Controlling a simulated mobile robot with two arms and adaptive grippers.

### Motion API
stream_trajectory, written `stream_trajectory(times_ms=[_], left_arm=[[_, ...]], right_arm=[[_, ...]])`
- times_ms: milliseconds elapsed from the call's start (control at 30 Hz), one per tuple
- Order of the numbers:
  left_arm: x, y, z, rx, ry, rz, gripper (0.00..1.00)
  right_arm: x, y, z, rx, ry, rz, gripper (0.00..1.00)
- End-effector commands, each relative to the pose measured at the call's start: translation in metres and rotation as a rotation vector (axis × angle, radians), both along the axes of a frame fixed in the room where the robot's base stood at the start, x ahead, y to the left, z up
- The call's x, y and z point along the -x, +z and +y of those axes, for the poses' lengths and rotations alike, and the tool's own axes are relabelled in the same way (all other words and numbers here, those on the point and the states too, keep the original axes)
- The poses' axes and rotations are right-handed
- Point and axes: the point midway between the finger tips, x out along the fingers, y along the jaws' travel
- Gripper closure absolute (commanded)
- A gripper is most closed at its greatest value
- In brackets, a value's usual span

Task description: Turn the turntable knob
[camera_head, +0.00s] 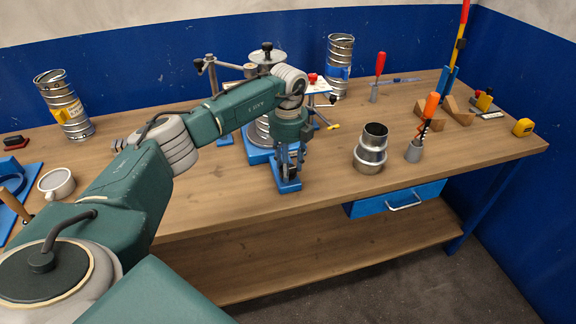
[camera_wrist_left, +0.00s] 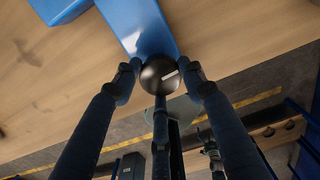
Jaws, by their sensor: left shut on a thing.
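The turntable (camera_head: 257,157) is a blue stand at the middle of the bench, with a shiny spiral duct (camera_head: 258,130) on it. My left arm reaches over from the left and hides much of it. My left gripper (camera_head: 289,168) points down at the front of the turntable, over a blue foot (camera_head: 287,188). In the left wrist view, the round black knob (camera_wrist_left: 158,72) with a pale mark sits between the fingertips. The left gripper (camera_wrist_left: 161,82) is shut on it, with fingers at both sides and one below. My right gripper is not in view.
A metal reducer (camera_head: 370,150), a grey cup with an orange-handled tool (camera_head: 428,110) and a red-handled screwdriver (camera_head: 380,65) stand to the right. A duct piece (camera_head: 65,105) and a white mug (camera_head: 57,184) are at the left.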

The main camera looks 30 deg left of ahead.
Motion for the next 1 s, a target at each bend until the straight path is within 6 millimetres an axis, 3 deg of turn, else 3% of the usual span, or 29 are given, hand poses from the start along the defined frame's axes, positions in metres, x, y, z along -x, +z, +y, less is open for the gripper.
stream_trajectory(times_ms=[500, 533, 600, 1000], left_arm=[[-0.0022, 0.0025, 0.0005, -0.001, 0.019, -0.008, 0.85], [-0.0022, 0.0025, 0.0005, -0.001, 0.019, -0.008, 0.53], [-0.002, 0.0023, 0.0004, 0.0, 0.018, -0.006, 0.4], [-0.0016, 0.0094, 0.0003, 0.0, 0.018, -0.005, 0.4]], right_arm=[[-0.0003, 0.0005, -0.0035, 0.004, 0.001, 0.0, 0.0], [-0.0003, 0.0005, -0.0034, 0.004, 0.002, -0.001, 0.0], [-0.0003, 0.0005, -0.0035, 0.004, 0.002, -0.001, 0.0], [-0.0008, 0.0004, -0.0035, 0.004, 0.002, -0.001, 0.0]])
